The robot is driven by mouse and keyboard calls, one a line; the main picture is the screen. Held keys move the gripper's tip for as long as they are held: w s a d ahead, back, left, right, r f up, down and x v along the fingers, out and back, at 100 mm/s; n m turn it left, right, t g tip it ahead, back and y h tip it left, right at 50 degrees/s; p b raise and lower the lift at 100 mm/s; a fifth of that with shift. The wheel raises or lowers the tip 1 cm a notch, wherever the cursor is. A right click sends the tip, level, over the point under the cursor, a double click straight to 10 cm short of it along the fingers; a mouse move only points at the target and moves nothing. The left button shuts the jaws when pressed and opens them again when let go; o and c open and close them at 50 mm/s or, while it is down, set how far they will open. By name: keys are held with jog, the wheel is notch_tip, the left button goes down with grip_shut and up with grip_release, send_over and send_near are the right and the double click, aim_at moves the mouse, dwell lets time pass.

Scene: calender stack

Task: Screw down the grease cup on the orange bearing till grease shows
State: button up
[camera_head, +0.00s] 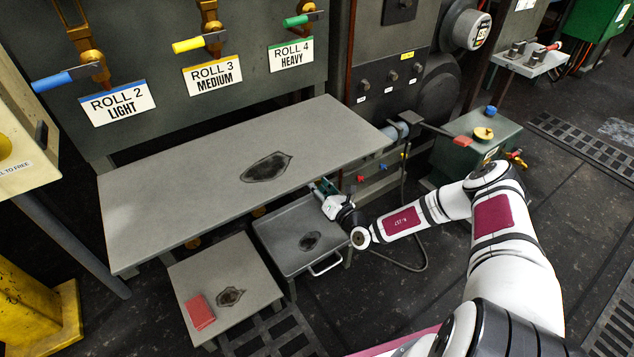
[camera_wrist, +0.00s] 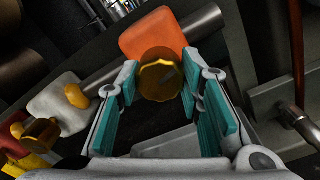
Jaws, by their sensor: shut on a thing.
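The orange bearing (camera_wrist: 152,33) is a block at the top middle of the wrist view. A round brass grease cup (camera_wrist: 160,77) with a scalloped rim sits at its near side. My gripper (camera_wrist: 160,84) has its teal-padded fingers on both sides of the cup and is shut on it. In the head view my gripper (camera_head: 322,196) reaches in at the front edge of the long grey table; the orange bearing and its cup are hidden there. The cup's underside is hidden, and I cannot make out any grease on the bearing.
In the wrist view a white block (camera_wrist: 58,108) with a brass cup sits to the left, with red and yellow parts beyond. The long table (camera_head: 200,205) overhangs my gripper. A low tray table (camera_head: 285,225) and a stool with a red block (camera_head: 200,312) stand below.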

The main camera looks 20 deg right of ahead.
jog(key=shift+m, duration=0.4)
jog(key=o, duration=1.2)
jog(key=shift+c, duration=0.2)
jog(key=v, duration=1.2)
